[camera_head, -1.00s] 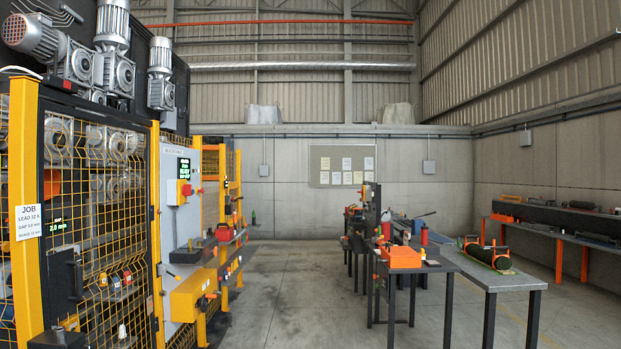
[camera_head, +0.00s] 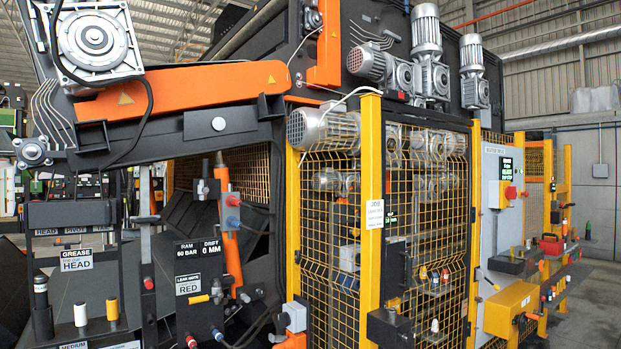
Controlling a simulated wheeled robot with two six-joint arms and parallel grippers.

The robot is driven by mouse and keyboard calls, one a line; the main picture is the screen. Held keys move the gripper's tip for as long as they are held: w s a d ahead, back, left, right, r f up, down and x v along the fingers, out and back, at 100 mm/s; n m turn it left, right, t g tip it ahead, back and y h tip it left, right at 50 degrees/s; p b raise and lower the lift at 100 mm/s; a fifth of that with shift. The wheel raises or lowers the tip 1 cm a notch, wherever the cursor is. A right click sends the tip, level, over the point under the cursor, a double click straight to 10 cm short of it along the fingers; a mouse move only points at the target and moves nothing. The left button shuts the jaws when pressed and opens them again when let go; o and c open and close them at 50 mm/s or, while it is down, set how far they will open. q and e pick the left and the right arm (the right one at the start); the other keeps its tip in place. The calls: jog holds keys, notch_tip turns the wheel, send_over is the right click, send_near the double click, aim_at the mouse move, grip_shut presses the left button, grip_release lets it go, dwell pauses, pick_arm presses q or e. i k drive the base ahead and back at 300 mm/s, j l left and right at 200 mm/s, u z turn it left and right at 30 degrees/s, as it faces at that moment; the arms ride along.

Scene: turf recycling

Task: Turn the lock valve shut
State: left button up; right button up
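A black panel (camera_head: 198,318) stands at the lower left of the machine, with a sign above it reading RAM 80 BAR and DRIFT 0 MM (camera_head: 199,260). A small yellow lever (camera_head: 197,300) sticks out to the left from this panel and looks like a valve handle. I cannot tell for sure that it is the lock valve, or whether it is open or shut. Neither of my grippers is in view.
A rack at the lower left holds grease tools (camera_head: 80,313) and a GREASE HEAD label (camera_head: 76,260). A yellow-framed mesh cage (camera_head: 370,200) stands right of the panel. A control cabinet (camera_head: 496,200) with a red button is further right. Free floor (camera_head: 590,300) shows at the far right.

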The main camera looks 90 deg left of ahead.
aim_at(204, 189)
jog(key=u, duration=3.4)
jog(key=i+l+u, duration=0.1)
jog(key=i, duration=0.4)
jog(key=i+l+u, duration=0.1)
jog(key=i+l, duration=0.2)
jog(key=i, duration=0.2)
jog(key=i+l+u, duration=0.1)
jog(key=i+l, duration=0.2)
jog(key=i, duration=0.15)
jog(key=i+l+u, duration=0.1)
jog(key=i+l, duration=0.2)
jog(key=i, duration=0.15)
